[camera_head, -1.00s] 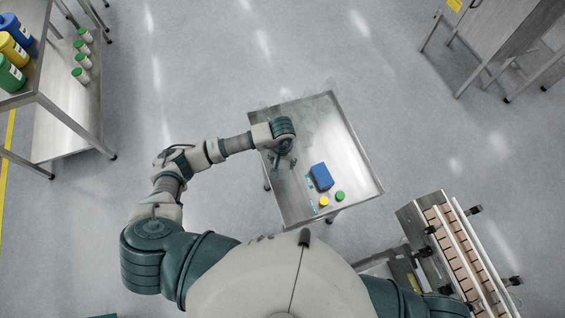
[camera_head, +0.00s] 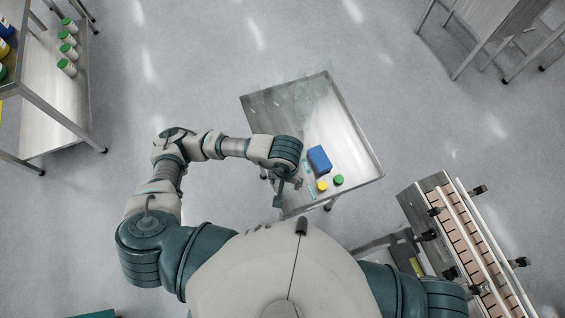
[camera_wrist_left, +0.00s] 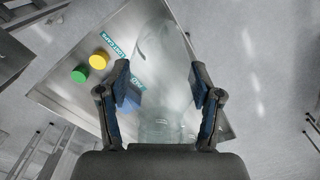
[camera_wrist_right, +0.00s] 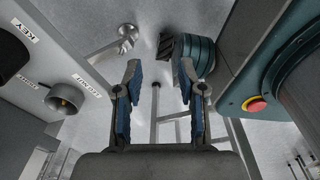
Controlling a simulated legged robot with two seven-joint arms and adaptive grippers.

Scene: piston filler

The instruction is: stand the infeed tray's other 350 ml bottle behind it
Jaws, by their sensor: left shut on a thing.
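My left gripper (camera_wrist_left: 163,85) is shut on a clear bottle (camera_wrist_left: 160,45), which shows faintly between its fingers in the left wrist view. In the head view this gripper (camera_head: 287,190) is over the front left part of the steel tray table (camera_head: 335,115); the bottle is hard to make out there. Faint clear shapes, perhaps other bottles, show at the table's back edge. I cannot tell their sizes. My right gripper (camera_wrist_right: 160,72) is open and empty in the right wrist view; the head view does not show it.
A blue block (camera_head: 319,158), a yellow cap (camera_head: 322,186) and a green cap (camera_head: 339,180) are on the table, right of my left gripper. A conveyor (camera_head: 465,240) stands at right. A red button (camera_wrist_right: 256,104) and a labelled panel (camera_wrist_right: 50,60) are near my right gripper.

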